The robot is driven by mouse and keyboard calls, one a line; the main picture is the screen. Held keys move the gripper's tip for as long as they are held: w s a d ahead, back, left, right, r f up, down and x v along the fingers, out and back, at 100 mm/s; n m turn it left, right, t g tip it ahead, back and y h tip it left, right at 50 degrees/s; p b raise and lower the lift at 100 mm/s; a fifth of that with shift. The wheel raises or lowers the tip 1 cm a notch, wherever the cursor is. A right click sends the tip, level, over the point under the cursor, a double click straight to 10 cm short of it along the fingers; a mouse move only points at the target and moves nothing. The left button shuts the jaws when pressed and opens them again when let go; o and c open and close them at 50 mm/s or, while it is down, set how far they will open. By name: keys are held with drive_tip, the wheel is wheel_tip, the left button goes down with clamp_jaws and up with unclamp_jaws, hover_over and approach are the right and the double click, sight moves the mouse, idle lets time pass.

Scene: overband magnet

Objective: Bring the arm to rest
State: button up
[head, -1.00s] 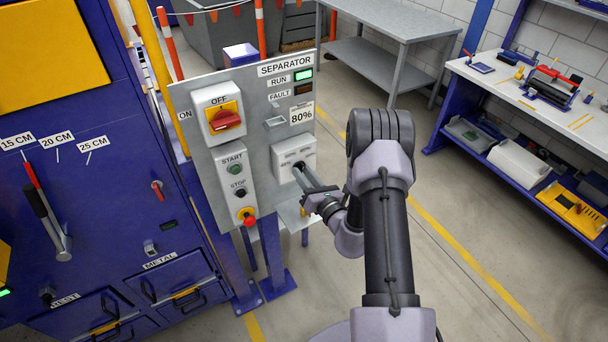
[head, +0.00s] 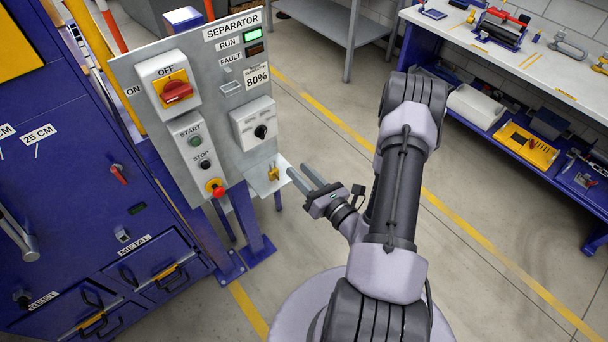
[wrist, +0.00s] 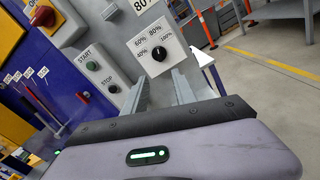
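My gripper (head: 306,180) is in front of the separator control panel, to the right of and below the percent knob (head: 260,131), and apart from it. Its two fingers stand apart with nothing between them. In the wrist view my gripper (wrist: 162,88) points towards the panel, and the black percent knob (wrist: 159,53) shows beyond the fingers on its white box. The knob's scale has marks such as 40%, 60%, 80% and 100%. My arm is bent above the floor, right of the panel.
The separator panel (head: 226,100) carries a red OFF switch (head: 176,91), START and STOP buttons, a red emergency stop and a lit green RUN lamp (head: 253,35). A small shelf (head: 268,182) juts out below. A workbench (head: 500,50) stands at the right; the floor between is clear.

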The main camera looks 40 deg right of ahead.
drive_tip(key=shift+s, duration=0.65)
